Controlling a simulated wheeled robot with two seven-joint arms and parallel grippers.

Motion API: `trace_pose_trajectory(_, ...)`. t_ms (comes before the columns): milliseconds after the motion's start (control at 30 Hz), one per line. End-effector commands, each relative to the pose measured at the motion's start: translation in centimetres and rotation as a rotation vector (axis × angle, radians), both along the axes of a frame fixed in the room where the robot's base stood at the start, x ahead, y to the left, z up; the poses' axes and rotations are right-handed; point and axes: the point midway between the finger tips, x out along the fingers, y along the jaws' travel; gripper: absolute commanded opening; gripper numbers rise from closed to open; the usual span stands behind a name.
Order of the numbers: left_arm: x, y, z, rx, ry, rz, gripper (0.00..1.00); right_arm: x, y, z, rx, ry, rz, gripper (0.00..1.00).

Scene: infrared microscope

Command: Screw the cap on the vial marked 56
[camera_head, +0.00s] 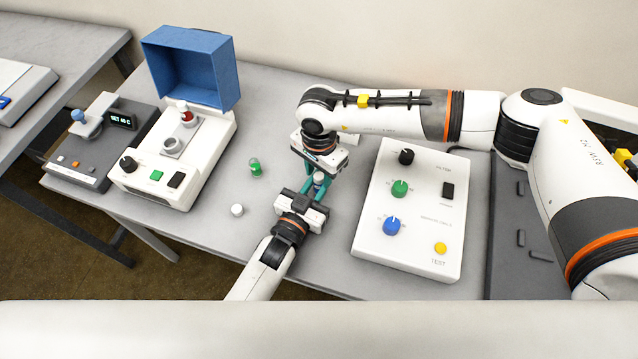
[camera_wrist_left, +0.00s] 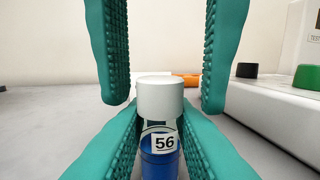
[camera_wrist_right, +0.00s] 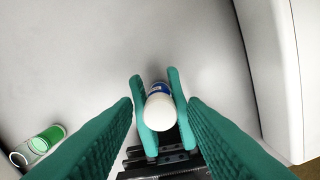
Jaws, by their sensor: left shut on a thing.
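The vial marked 56 (camera_wrist_left: 159,160) holds blue contents and stands upright between the fingers of my left gripper (camera_head: 317,188), which is shut on it. A white cap (camera_wrist_left: 159,97) sits at the vial's mouth, with a little clear glass showing below its rim. In the right wrist view the cap (camera_wrist_right: 160,112) hides most of the vial. My right gripper (camera_wrist_right: 162,108) is open, with one finger on each side above the cap. In the left wrist view its fingers (camera_wrist_left: 165,75) stand apart from the cap.
A green vial (camera_head: 255,168) and a loose white cap (camera_head: 237,210) are on the table to the left. A white knob panel (camera_head: 420,215) stands close on the right. A white instrument with a blue lid (camera_head: 190,65) and a dark-grey device (camera_head: 90,150) stand farther left.

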Motion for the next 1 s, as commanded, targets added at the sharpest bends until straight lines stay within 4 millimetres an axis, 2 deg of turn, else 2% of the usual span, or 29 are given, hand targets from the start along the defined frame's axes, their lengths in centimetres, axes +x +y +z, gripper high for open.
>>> trace_pose_trajectory(67, -0.01, 0.0, -0.03, 0.0, 0.001, 0.0, 0.0, 0.01, 0.01, 0.01, 0.0, 0.0, 0.0, 0.37)
trace_pose_trajectory(300, -0.01, 0.0, -0.03, 0.0, 0.001, 0.0, 0.0, 0.02, -0.01, 0.04, 0.0, 0.0, 0.0, 0.0)
trace_pose_trajectory(667, -0.01, 0.0, -0.03, 0.0, 0.001, 0.0, 0.0, 0.03, -0.01, 0.04, 0.001, -0.001, -0.035, 0.0)
trace_pose_trajectory(767, -0.01, 0.0, -0.03, 0.0, 0.001, 0.0, 0.0, 0.02, -0.01, 0.02, 0.001, -0.001, -0.168, 0.0)
trace_pose_trajectory(1000, -0.02, 0.0, -0.03, 0.0, 0.001, 0.0, 0.0, 0.01, -0.03, -0.04, 0.0, 0.0, -0.711, 0.0)
